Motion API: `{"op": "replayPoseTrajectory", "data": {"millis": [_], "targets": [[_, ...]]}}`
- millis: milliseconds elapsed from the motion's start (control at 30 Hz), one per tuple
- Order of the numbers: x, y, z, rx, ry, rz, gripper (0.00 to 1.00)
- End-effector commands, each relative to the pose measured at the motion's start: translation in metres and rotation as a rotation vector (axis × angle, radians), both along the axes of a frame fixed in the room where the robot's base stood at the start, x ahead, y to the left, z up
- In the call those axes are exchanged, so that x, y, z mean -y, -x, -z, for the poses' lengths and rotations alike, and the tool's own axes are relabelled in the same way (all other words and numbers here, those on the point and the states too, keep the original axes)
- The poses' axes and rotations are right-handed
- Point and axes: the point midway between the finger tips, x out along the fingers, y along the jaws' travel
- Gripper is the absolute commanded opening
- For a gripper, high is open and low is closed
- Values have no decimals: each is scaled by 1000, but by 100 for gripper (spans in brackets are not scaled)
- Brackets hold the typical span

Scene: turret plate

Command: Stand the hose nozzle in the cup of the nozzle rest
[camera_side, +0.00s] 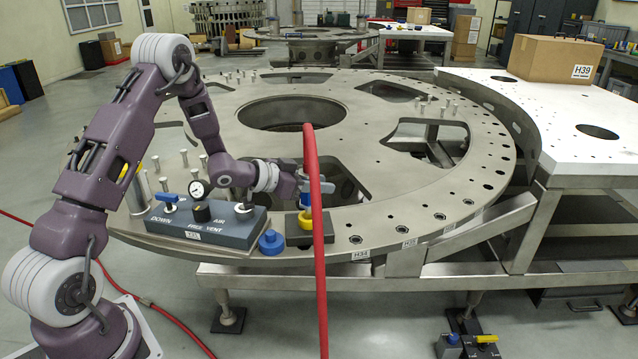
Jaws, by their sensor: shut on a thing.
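My gripper (306,184) is over the near part of the round metal turret plate (395,225), shut on the hose nozzle (304,201). The nozzle rest (291,238) is a dark block on the plate's near edge. A yellow ring-like part (305,220) shows directly below the blue part. The red hose (316,230) arches up in front of my gripper and hangs past the plate's edge, hiding part of the nozzle and rest. I cannot tell whether the nozzle's tip is inside the cup.
A grey control box (205,230) with a gauge (199,190) and knobs stands left of the rest. A blue cap (271,242) sits between them. Upright pins (184,158) stand on the plate. A cardboard box (555,58) is on the white table (570,100) at right.

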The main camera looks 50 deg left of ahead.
Motion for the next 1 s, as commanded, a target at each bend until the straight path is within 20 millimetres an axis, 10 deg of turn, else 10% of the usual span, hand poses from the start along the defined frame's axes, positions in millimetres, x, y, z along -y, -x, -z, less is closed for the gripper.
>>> {"op": "replayPoseTrajectory", "data": {"millis": [1000], "targets": [[0, 0, 17, 2, 1, 0, 0]]}}
